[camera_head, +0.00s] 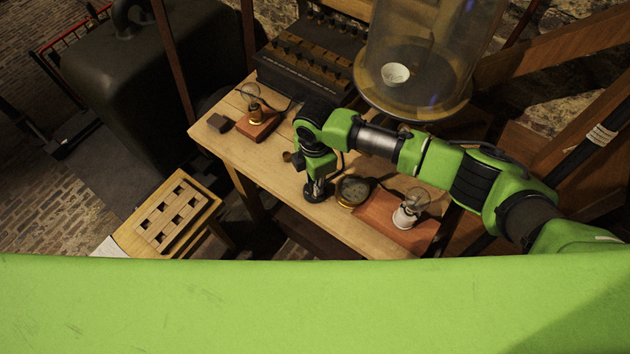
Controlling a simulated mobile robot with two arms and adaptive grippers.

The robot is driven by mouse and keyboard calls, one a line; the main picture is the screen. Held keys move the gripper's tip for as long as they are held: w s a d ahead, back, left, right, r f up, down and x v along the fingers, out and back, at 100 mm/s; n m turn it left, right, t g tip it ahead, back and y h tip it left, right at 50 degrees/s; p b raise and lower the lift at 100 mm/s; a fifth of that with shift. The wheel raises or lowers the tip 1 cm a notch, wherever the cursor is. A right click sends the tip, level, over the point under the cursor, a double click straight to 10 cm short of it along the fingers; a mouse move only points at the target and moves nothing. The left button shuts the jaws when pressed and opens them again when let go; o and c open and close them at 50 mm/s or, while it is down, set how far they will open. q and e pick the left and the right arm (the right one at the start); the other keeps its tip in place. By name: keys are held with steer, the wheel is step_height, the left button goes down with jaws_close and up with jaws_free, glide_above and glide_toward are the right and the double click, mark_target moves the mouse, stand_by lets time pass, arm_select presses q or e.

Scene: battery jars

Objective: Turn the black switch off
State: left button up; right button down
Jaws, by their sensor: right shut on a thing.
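My right gripper (318,184) reaches down over the front edge of the wooden table, its arm coming in from the right. It is shut on the black switch (317,196), a small round dark piece on the tabletop. The fingers cover much of the switch, so I cannot tell which way its lever points. My left gripper is not in view.
A brass-rimmed gauge (352,191) and a bulb on a wooden board (385,211) stand just right of the gripper. A slotted wooden stand (172,214) is at lower left.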

steer(key=n+b, duration=0.1)
steer(key=n, duration=0.4)
stand_by(0.5)
steer(key=c, duration=1.8)
jaws_free()
step_height(320, 180, up, 12)
steer(key=shift+r, duration=0.1)
steer(key=shift+a, duration=0.1)
